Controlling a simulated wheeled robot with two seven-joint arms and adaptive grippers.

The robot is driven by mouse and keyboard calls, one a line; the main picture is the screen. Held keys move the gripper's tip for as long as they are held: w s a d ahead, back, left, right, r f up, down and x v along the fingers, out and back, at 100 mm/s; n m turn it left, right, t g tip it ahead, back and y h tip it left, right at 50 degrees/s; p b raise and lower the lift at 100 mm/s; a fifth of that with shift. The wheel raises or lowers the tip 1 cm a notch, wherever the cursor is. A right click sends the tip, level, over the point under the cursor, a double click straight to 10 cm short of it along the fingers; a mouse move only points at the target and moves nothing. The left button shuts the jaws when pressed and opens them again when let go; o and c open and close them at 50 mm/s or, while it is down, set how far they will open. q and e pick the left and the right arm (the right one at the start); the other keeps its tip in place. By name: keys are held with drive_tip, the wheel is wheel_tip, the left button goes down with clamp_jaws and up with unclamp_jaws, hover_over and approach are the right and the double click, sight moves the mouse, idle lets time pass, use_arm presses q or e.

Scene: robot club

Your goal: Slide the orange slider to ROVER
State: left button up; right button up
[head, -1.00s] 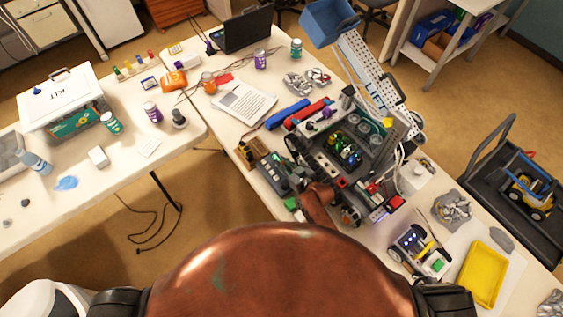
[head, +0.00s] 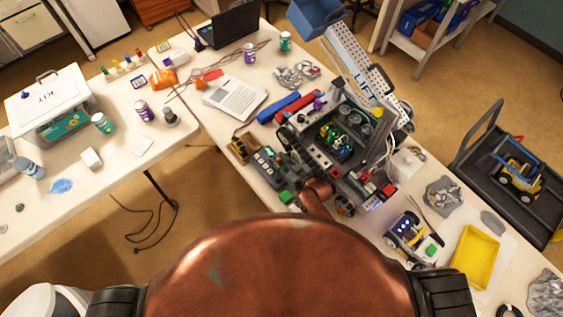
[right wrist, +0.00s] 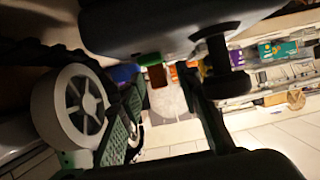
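A dark control box (head: 266,163) with small buttons lies at the left edge of the large machine in the head view. I cannot make out the orange slider or a ROVER label on it. My right gripper (head: 291,158) is low over the machine's near left side, beside the control box, and its fingers blend into the dark parts. In the right wrist view a small reddish-brown block (right wrist: 158,76) shows in the middle, but I cannot tell whether it is the slider. My left gripper is not in view.
The machine (head: 340,140) fills the middle of the table. In the right wrist view a white wheel (right wrist: 80,105) stands close.

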drive_tip(key=v, duration=1.2)
